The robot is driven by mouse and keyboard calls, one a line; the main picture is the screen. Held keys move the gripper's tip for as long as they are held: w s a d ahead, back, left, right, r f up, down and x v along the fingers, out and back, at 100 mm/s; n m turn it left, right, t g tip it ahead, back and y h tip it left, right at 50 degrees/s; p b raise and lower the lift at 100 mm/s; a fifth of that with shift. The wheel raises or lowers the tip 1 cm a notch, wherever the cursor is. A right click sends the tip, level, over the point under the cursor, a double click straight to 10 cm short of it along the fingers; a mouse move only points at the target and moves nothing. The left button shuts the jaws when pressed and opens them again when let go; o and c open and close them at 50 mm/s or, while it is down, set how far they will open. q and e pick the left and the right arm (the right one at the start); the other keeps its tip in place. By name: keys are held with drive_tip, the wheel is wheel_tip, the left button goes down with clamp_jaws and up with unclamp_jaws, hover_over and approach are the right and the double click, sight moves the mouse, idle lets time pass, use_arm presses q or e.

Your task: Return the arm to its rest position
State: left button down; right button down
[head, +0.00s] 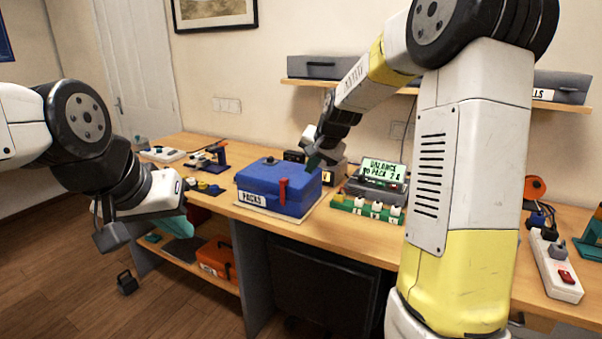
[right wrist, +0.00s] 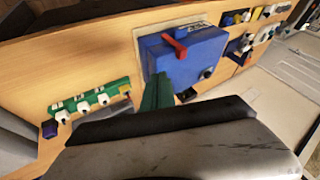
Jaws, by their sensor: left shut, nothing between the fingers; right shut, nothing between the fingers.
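My right arm reaches in from the right in the head view, across the workbench (head: 375,231). My right gripper (head: 314,161) is above the bench, beside the back right part of the blue PACKS box (head: 272,188) in the picture. Its green fingers (right wrist: 157,92) are shut and empty in the right wrist view, in front of the blue box (right wrist: 185,58). I cannot tell whether they touch it. My left arm hangs at the left, in front of the bench. My left gripper (head: 177,225) points downward with its teal fingers shut and empty.
The box lid is down, with a red latch (head: 283,188) at its front. A display (head: 382,172) and a green connector strip (head: 366,208) stand to its right. A white power strip (head: 556,266) is at the far right. An orange case (head: 217,257) sits on the lower shelf.

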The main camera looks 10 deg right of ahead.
drive_tip(key=shift+s+r, duration=0.15)
drive_tip(key=shift+r, duration=0.05)
drive_tip(key=s+d+r+n, duration=0.1)
drive_tip(key=s+r+n, duration=0.1)
drive_tip(key=s, duration=1.4)
drive_tip(key=s+r+n, duration=0.3)
drive_tip(key=s+n, duration=0.1)
drive_tip(key=s, duration=1.3)
drive_tip(key=shift+s+d+g, duration=0.2)
drive_tip(key=shift+d+g, duration=0.15)
drive_tip(key=shift+g, duration=0.05)
